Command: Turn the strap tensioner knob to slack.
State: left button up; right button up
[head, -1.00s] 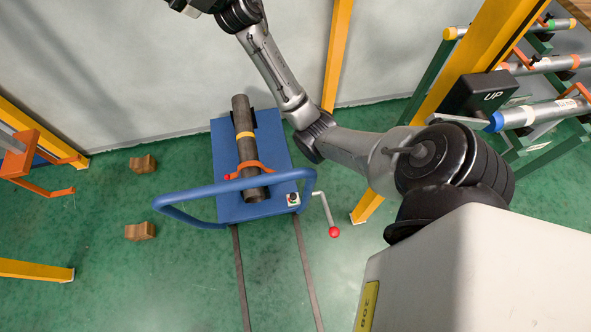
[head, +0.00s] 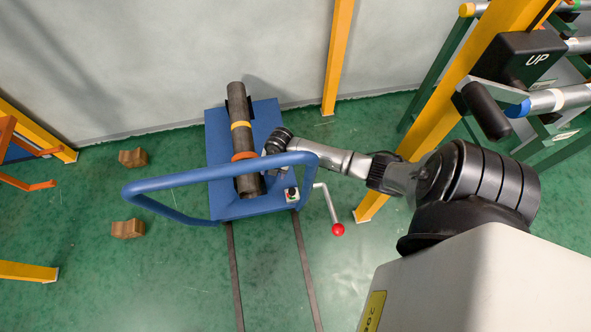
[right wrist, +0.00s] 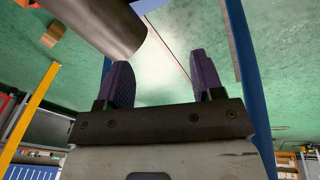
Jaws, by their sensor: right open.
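A dark pipe (head: 246,187) lies on the blue cart (head: 222,150), with an orange strap (head: 243,156) over it. A small white box with a dark and red knob (head: 291,194) sits at the cart's near right corner; I cannot tell whether this is the tensioner knob. My right gripper (right wrist: 160,62) is open, with nothing between its purple fingers. In the head view its wrist is beside the pipe, near the strap's right end, and the blue handle partly hides it. The pipe end (right wrist: 118,25) is near the left finger in the right wrist view. My left gripper is out of view.
The cart's blue handle (head: 167,190) curves around its near side, close to my right wrist. A crank with a red ball (head: 338,229) sticks out at right. Yellow posts (head: 338,60) and a pipe rack (head: 545,130) stand around. Brown blocks (head: 128,228) lie at left.

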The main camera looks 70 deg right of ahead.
jog(key=g+h, duration=0.2)
send_near(292, 191)
jog(key=shift+m, duration=0.4)
jog(key=f+b, duration=0.7)
jog(key=shift+s+f, duration=0.2)
jog(key=shift+f, duration=0.15)
jog(key=shift+f+b, duration=0.8)
jog(key=shift+f, duration=0.1)
jog(key=shift+c, duration=0.2)
jog(key=c, duration=0.9)
